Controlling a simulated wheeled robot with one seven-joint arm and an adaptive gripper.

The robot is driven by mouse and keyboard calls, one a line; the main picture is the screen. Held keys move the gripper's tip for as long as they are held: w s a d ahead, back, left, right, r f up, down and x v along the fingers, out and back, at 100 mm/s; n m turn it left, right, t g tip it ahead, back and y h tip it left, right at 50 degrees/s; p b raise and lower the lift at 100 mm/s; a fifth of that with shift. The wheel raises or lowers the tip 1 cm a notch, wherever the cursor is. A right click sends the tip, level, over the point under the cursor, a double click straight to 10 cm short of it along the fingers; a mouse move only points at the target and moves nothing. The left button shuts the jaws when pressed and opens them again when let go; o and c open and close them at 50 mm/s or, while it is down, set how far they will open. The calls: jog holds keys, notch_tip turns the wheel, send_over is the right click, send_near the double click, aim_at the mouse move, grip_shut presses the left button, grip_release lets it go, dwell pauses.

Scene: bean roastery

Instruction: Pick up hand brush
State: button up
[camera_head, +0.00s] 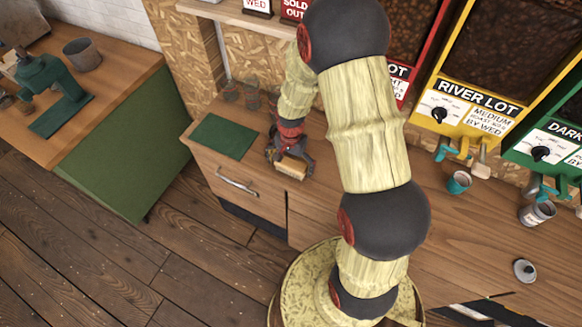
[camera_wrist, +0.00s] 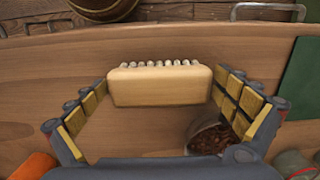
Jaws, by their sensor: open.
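The hand brush (camera_head: 291,167) lies on the wooden counter near its front edge, just below my gripper (camera_head: 289,157) in the head view. In the wrist view the brush (camera_wrist: 160,87) shows a pale wooden block with a row of whitish bristle tufts along its far side. My gripper (camera_wrist: 161,80) is open, with one yellow-padded finger at each side of the brush. I cannot tell how high the fingers are above the counter.
A cup of beans (camera_wrist: 209,138) stands close to the right finger. A green mat (camera_head: 223,136) lies to the left on the counter (camera_head: 440,235). Several small pots (camera_head: 231,91) stand behind. Yellow (camera_head: 473,100) and green dispensers line the back right. A teal cup (camera_head: 459,182) stands on the right.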

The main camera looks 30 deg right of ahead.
aim_at(291, 163)
jog(key=shift+c, duration=0.4)
jog(key=shift+r, duration=0.1)
jog(key=c, duration=1)
jog(key=shift+r, duration=0.5)
notch_tip(291, 163, up, 2)
jog(key=shift+r, duration=0.1)
jog(key=shift+s+a+r+p, duration=0.35)
jog(key=shift+s+a+r, duration=0.4)
jog(key=shift+s+r, duration=1.2)
jog(key=shift+s+a+r+p, duration=0.35)
jog(key=shift+s+a+r, duration=0.65)
jog(key=shift+s, duration=1.5)
jog(key=shift+s+a+r+p, duration=0.35)
jog(key=shift+s+a+r, duration=0.1)
jog(key=shift+s+r, duration=1.65)
